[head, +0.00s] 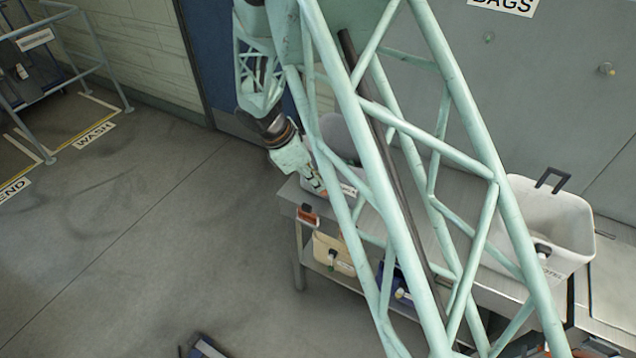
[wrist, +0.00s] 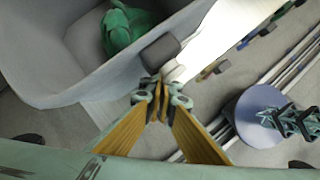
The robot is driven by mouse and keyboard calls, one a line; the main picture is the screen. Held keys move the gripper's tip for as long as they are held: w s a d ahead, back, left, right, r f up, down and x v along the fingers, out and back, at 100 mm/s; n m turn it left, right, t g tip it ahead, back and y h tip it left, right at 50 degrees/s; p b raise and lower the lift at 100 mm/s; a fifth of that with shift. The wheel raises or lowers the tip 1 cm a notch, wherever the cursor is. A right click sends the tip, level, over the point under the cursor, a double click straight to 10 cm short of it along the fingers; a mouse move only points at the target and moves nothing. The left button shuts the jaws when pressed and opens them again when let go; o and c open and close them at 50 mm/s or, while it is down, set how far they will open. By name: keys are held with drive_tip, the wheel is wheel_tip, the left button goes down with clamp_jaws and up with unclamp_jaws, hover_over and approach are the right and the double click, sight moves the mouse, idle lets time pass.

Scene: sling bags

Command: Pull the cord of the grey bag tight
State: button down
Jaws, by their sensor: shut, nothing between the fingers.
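The grey bag (wrist: 60,55) fills the upper left of the wrist view, open at the top, with a green bundle (wrist: 125,28) inside. In the head view, the grey bag (head: 340,135) stands on the bench, partly hidden by my arm. A dark grey toggle (wrist: 160,51) and a pale rounded end (wrist: 174,72) stick out at the bag's near side; the cord itself is hard to make out. My gripper (wrist: 160,92) is shut and empty, its tips just below the pale end; whether they touch cannot be told. The gripper (head: 318,186) also shows beside the bag in the head view.
A white bag (head: 535,215) with a dark handle stands at the bench's right. A cream bag (head: 333,255) and a dark blue bag (head: 402,283) are on the lower level of the bench (head: 440,180). The floor (head: 150,250) left of the bench is mostly clear.

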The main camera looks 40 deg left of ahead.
drive_tip(key=shift+f+b, duration=0.35)
drive_tip(key=shift+f, duration=0.85)
drive_tip(key=shift+r, duration=0.15)
drive_tip(key=p+v, duration=0.1)
drive_tip(key=v, duration=1.3)
drive_tip(key=shift+a, duration=0.1)
